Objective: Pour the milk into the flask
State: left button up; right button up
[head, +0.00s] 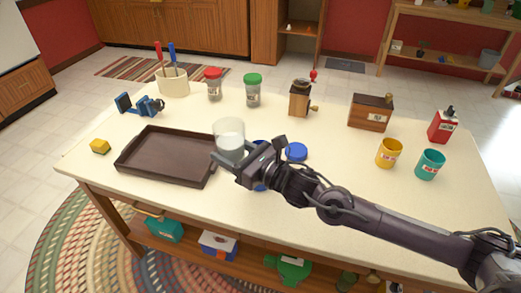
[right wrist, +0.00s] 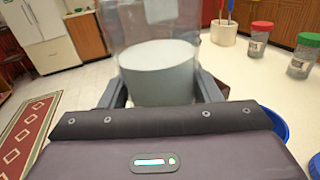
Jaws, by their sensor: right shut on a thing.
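My right gripper (head: 233,165) is shut on a clear container (head: 229,128) with white milk (head: 230,146) in its lower part. The container looks close to upright, above the table by the tray's right end. In the right wrist view the milk (right wrist: 158,72) shows between the fingers of the right gripper (right wrist: 160,95). A blue thing (head: 260,185) is mostly hidden behind and below my right gripper; its blue rim (right wrist: 277,122) shows in the right wrist view. I cannot tell whether it is the flask. My left gripper is not in view.
A dark tray (head: 125,157) lies to the left. A blue lid (head: 297,151) is right of the gripper. Red-lidded (head: 214,88) and green-lidded (head: 253,92) jars, a grinder (head: 300,100) and a utensil crock (head: 173,84) stand behind. Yellow (head: 389,154) and teal (head: 430,165) mugs stand right.

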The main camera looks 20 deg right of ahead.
jog(key=shift+w+d, duration=0.1)
jog(key=shift+w, duration=0.2)
jog(key=shift+f+b, duration=1.6)
jog(key=shift+f, duration=0.95)
jog(key=shift+d+f+m, duration=0.1)
jog(key=shift+f+m, duration=0.3)
jog(key=shift+f, duration=0.05)
jog(key=shift+w+d+r+m+p, duration=0.2)
jog(key=shift+r+m+p, duration=0.35)
jog(key=shift+m+p, duration=0.6)
jog(key=shift+d+m, duration=0.15)
jog(key=shift+m, duration=0.1)
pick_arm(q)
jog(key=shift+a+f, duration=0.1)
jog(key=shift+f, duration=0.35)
pick_arm(e)
jog(key=shift+f, duration=0.15)
jog(key=shift+w, duration=0.1)
